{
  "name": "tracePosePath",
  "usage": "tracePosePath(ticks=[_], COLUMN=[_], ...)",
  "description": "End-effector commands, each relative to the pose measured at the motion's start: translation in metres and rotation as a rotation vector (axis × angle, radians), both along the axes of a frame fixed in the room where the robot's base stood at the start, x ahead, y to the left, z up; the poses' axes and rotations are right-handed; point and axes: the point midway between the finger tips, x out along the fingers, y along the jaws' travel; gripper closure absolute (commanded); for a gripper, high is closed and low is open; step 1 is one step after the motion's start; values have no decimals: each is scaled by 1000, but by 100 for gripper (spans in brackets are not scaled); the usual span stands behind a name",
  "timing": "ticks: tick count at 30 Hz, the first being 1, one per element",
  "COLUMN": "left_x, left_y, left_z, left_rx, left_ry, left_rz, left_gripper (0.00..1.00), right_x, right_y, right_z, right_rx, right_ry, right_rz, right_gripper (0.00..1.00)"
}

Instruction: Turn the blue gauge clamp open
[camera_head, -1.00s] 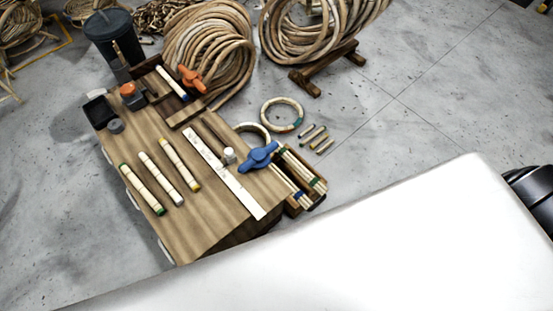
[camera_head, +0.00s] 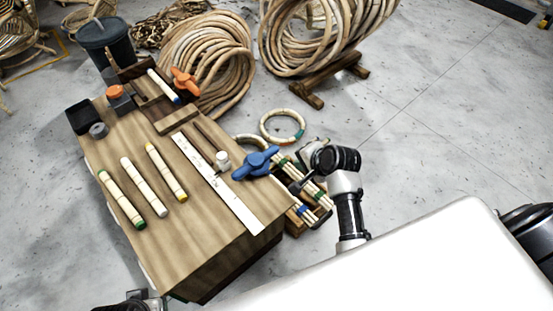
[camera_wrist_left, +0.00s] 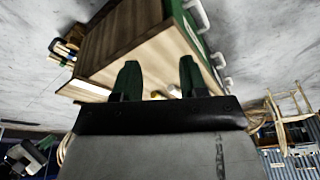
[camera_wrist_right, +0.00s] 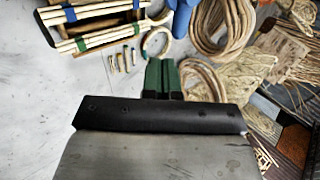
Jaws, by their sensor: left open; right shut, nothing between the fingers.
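The blue gauge clamp (camera_head: 256,163) sits at the right edge of the wooden bench top (camera_head: 190,235), beside a long white ruler (camera_head: 218,185). In the right wrist view a blue part of the clamp (camera_wrist_right: 182,14) shows at the top edge, beyond the fingertips. My right gripper (camera_head: 297,187) is just right of the clamp and apart from it; in its wrist view the green fingers (camera_wrist_right: 162,76) are together and empty. My left gripper (camera_wrist_left: 159,80) is open and empty at the near side of the bench; in the head view only part of that arm (camera_head: 138,302) shows.
An orange clamp (camera_head: 184,79), a small white cylinder (camera_head: 223,160) and several banded rattan sticks (camera_head: 145,187) lie on the bench. A rattan ring (camera_head: 283,126) and coils (camera_head: 207,55) are behind.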

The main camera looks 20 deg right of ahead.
Motion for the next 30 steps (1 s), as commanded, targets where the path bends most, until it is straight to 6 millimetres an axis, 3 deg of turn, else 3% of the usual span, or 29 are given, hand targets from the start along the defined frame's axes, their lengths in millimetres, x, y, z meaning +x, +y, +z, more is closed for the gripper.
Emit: tracePosePath(ticks=[8, 13, 19, 22, 27, 30], left_x=[-1, -5, -17, -16, 13, 29], left_y=[0, 1, 3, 3, -6, -12], left_z=[4, 24, 50, 34, 35, 42], left_rx=[-1, -1, -2, -1, -37, -58], left_ry=[-4, -18, -35, -30, -201, -301], left_rz=[0, 1, 3, 3, -11, -18], left_gripper=[57, 57, 57, 57, 57, 57], right_x=[3, 12, 34, 48, 64, 73], right_y=[1, 4, 13, 18, 24, 27], right_z=[-4, -17, -46, -64, -82, -80], right_rx=[-2, -2, -1, -1, -1, -2], right_ry=[0, 0, 1, 1, 1, -2], right_rz=[1, 2, 2, 3, 3, 2], right_gripper=[100, 100, 100, 100, 100, 100])
